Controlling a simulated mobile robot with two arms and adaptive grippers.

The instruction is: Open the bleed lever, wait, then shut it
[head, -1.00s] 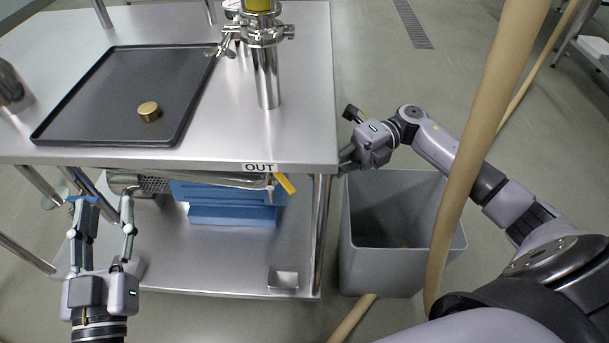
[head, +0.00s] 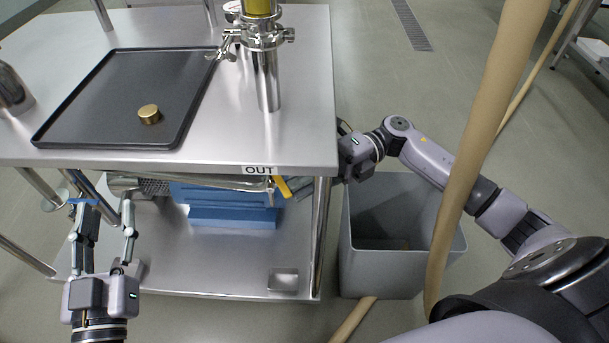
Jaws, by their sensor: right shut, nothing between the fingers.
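The bleed lever (head: 282,186) is a short yellow handle under the table edge, just below the OUT label (head: 260,169). It slants down and to the right. My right gripper (head: 301,189) reaches in under the table's right corner from the right. It is shut and empty, with its fingertips close beside the lever on the right. I cannot tell if they touch it. My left gripper (head: 105,208) is open and empty, at the lower left in front of the lower shelf.
A steel table (head: 230,120) carries a black tray (head: 95,100) with a brass cap (head: 149,114) and a steel pipe fitting (head: 267,80). A grey bin (head: 380,280) stands below my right arm. A beige hose (head: 470,165) hangs in front of that arm.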

